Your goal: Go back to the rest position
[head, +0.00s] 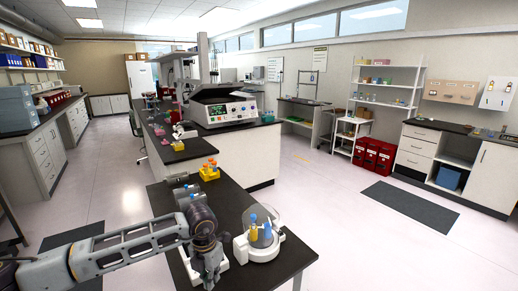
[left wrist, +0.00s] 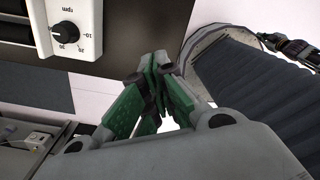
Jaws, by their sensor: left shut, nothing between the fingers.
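My left arm comes in from the left in the head view, and my left gripper (head: 208,277) points down at the near end of the dark bench (head: 290,262). In the left wrist view its green-padded fingers (left wrist: 157,62) are shut together with nothing between them, by the edge of the dark top.
A round white device (head: 262,252) with blue and yellow tubes stands just right of my gripper. A white device with an rpm knob (left wrist: 66,32) shows in the left wrist view. A yellow rack (head: 209,173) stands farther back. Open floor (head: 335,225) lies right.

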